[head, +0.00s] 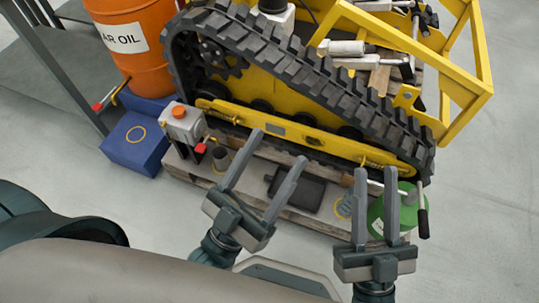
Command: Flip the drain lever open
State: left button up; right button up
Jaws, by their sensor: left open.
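Several levers show, and I cannot tell for certain which is the drain lever. A red-tipped lever (104,100) sits low on the orange oil drum (135,62) at the upper left. A small red handle (201,148) is on the grey box (182,124) beside the track. A bar with a black grip (422,212) stands by the green container (383,213) at the right. My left gripper (277,150) is open and empty in front of the track. My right gripper (377,170) is open over the green container, partly hiding it; a pale rod shows behind its fingers.
The yellow tracked carrier (270,127) stands on a wooden pallet (315,215), with a dark flat can (297,190) in front. A blue box (137,142) is below the drum. Yellow frame bars (455,105) stick out at the right. Grey floor is clear at the far right.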

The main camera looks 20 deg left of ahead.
aim_at(200, 147)
jog(key=u, duration=1.2)
